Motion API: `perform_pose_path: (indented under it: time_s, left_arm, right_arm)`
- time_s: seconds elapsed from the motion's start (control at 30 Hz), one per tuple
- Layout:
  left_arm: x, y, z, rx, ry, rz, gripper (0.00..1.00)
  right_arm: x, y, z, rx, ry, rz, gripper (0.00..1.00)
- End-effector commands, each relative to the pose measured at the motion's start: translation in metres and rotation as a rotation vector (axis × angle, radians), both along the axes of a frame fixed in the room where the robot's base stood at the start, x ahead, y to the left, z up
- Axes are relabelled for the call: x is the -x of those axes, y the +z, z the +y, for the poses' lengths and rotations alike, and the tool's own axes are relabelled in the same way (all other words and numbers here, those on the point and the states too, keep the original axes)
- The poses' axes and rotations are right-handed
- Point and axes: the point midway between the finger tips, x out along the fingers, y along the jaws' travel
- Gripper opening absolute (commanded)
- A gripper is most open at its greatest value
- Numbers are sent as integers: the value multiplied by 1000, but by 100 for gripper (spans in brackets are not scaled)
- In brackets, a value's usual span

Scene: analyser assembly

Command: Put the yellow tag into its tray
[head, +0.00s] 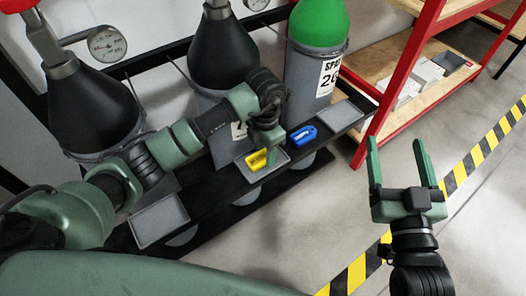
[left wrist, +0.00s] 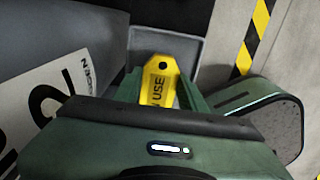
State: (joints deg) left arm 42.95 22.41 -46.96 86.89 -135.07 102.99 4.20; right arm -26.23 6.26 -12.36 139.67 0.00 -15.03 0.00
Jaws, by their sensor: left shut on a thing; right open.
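The yellow tag (head: 257,160) is held at the middle grey tray (head: 279,163) on the black shelf. My left gripper (head: 271,154) is shut on the tag from above. In the left wrist view the yellow tag (left wrist: 158,80) sticks out between the fingers, its holed end toward the tray's far wall (left wrist: 185,46). I cannot tell whether the tag touches the tray floor. A blue tag (head: 303,135) lies to the right of the middle tray. My right gripper (head: 396,142) is open and empty, over the floor at the right.
An empty grey tray (head: 160,220) is at the shelf's left end and another (head: 340,116) at its right end. Gas cylinders, one green-topped (head: 319,22), stand behind the shelf. A red rack (head: 398,82) is at the back right. Striped floor tape (head: 470,160) crosses clear floor.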

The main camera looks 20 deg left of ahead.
Motion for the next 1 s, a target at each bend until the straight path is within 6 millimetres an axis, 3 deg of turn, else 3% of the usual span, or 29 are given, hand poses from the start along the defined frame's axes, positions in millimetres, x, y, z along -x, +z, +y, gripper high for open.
perform_pose_path:
  time_s: [0.53,0.57,1.0]
  left_arm:
    - [0,-4,0,0,0,-1,2]
    - [0,-3,0,1,0,-1,49]
    - [0,1,0,1,0,-1,50]
  right_arm:
    - [1,9,1,-12,2,-47,73]
    - [1,10,1,-13,2,-51,73]
    - [0,6,1,-6,2,-21,73]
